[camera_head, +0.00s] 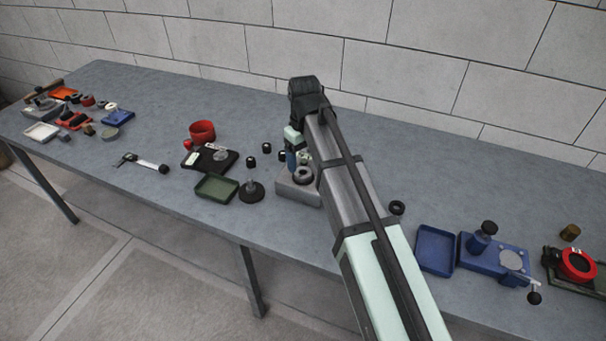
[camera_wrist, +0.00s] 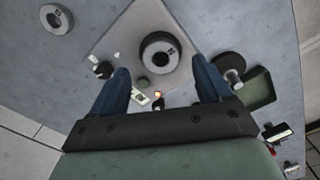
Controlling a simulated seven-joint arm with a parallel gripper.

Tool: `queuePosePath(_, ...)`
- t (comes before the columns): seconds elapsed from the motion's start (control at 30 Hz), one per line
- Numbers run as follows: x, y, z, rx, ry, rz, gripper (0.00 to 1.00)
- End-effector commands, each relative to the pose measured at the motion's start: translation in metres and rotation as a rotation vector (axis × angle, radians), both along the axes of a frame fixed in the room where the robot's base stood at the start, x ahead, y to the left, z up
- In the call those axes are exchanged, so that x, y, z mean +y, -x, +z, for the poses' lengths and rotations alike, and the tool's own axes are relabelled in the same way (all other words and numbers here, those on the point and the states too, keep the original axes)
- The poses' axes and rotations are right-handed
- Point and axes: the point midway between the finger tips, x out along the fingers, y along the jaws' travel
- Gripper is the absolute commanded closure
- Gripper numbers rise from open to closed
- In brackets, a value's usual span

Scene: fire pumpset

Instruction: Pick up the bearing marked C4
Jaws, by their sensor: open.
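A dark ring-shaped bearing (camera_head: 303,177) sits on a grey block (camera_head: 301,195) beside my arm in the head view. The wrist view shows this bearing (camera_wrist: 159,56) on the block's light grey top, ahead of and between my fingers. A second ring (camera_wrist: 56,19) lies on the table at the upper left of the wrist view, and at right of my arm in the head view (camera_head: 397,207). I cannot read a C4 mark on either ring. My gripper (camera_wrist: 163,75) is open and empty, with blue fingers apart above the block; the head view shows it partly hidden by my arm (camera_head: 292,160).
Several small black parts (camera_head: 266,148) stand left of the block. A green tray (camera_head: 216,188) and a black stand with a post (camera_head: 251,190) are close by. A blue tray (camera_head: 435,250) and blue fixture (camera_head: 495,258) stand at right. A wall runs behind the table.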

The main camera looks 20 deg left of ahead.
Motion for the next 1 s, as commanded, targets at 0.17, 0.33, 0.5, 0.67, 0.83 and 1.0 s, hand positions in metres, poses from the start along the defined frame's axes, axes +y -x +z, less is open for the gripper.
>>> queuePosePath(0.17,0.001,0.000,-0.019,0.001,0.000,0.000,0.22)
queuePosePath(0.33,0.001,0.000,-0.040,0.000,0.001,0.000,0.22)
queuePosePath(0.5,0.001,-0.001,-0.046,0.000,0.000,0.000,0.22)
queuePosePath(0.67,0.001,-0.001,-0.046,0.000,0.000,0.000,0.23)
queuePosePath(0.83,0.001,-0.001,-0.046,0.000,0.000,0.000,0.40)
queuePosePath(1.0,0.001,-0.001,-0.046,0.000,0.000,0.000,0.56)
